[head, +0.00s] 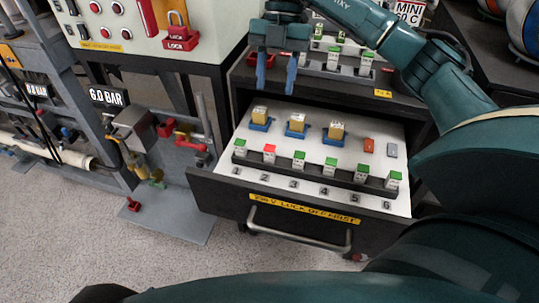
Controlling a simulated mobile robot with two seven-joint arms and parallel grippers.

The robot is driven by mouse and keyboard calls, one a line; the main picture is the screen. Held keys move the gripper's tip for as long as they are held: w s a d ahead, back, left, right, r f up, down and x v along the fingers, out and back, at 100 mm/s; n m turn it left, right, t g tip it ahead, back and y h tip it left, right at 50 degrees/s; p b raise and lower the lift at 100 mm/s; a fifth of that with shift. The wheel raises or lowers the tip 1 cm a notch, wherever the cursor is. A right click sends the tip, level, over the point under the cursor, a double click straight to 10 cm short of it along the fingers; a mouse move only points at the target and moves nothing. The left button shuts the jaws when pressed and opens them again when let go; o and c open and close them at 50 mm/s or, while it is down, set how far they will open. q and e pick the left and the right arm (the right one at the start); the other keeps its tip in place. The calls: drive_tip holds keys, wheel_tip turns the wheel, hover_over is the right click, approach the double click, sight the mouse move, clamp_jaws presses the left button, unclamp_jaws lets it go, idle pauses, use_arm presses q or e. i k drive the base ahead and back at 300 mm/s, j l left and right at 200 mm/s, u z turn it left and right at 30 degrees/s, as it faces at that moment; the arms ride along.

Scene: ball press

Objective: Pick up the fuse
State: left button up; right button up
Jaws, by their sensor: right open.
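An open drawer (410,210) holds the fuse-like parts. Its front row has several small white blocks with green tops and one with a red top (269,154), above numbers 1 to 6. Behind them, three yellowish blocks sit in blue holders: left (260,113), middle (297,122) and right (337,129). I cannot tell which part is the task's fuse. My right gripper (276,91) is open and empty, with blue fingers pointing down. In the picture it shows just behind the left yellowish block, apparently above the drawer's back edge. My left gripper is not in view.
An orange piece (369,146) and a grey piece (392,150) lie at the drawer's right. More green-topped blocks (334,54) stand on the shelf behind. A lockout panel (120,25) and pipework (150,150) are at left. The drawer handle (300,238) sticks out in front.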

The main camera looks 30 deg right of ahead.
sight(270, 150)
drive_tip(key=i+j+z, duration=0.3)
drive_tip(key=j+z, duration=0.3)
drive_tip(key=i+j+z, duration=0.15)
drive_tip(key=j+z, duration=0.15)
drive_tip(key=i+j+z, duration=0.1)
drive_tip(key=j+z, duration=0.2)
drive_tip(key=j, duration=0.05)
